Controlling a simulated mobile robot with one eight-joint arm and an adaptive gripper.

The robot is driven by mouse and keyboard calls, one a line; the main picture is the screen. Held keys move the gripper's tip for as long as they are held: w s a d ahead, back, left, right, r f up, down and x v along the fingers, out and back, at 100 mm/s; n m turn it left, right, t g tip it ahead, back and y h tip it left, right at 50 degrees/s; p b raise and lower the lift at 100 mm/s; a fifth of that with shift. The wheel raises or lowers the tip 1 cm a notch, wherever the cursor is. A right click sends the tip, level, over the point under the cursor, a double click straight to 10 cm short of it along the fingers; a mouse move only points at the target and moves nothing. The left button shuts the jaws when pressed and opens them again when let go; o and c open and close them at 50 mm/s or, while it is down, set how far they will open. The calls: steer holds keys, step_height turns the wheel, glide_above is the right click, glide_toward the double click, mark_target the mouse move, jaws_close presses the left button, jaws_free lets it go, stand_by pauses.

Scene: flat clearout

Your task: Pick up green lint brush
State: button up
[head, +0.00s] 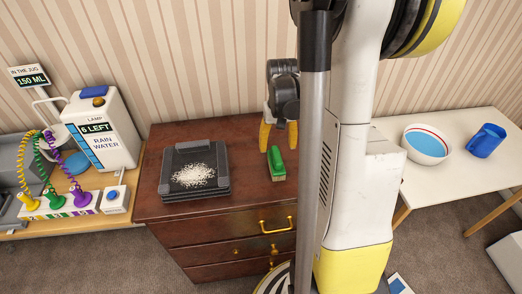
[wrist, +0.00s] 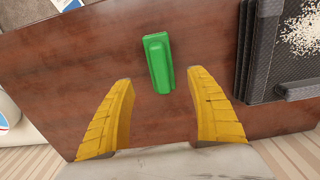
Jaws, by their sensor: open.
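My gripper (head: 278,134) is open, with yellow fingers apart and empty, pointing down over the dresser behind the brush. In the wrist view my gripper (wrist: 162,80) shows both fingers spread, with bare wood between them. Part of the dresser's right side is hidden by my own column and arm.
A black tray-like stack (head: 168,188) with pale grains on it sits left of the brush on the dresser. A rain water jug (head: 118,125) and coloured coiled cords stand on the left table. A white table at right bears a bowl (head: 428,157) and a blue mug (head: 486,141).

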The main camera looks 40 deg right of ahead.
mark_target(277, 153)
step_height(277, 153, down, 3)
steer(key=shift+s+f+b, duration=0.1)
steer(key=shift+s+b, duration=0.05)
steer(key=shift+b, duration=0.3)
step_height(277, 153, down, 6)
steer(key=b, duration=0.2)
steer(key=shift+a+b, duration=0.15)
steer(key=shift+b, duration=0.25)
steer(key=shift+r, duration=0.25)
steer(key=shift+c, duration=0.2)
steer(key=c, duration=1.3)
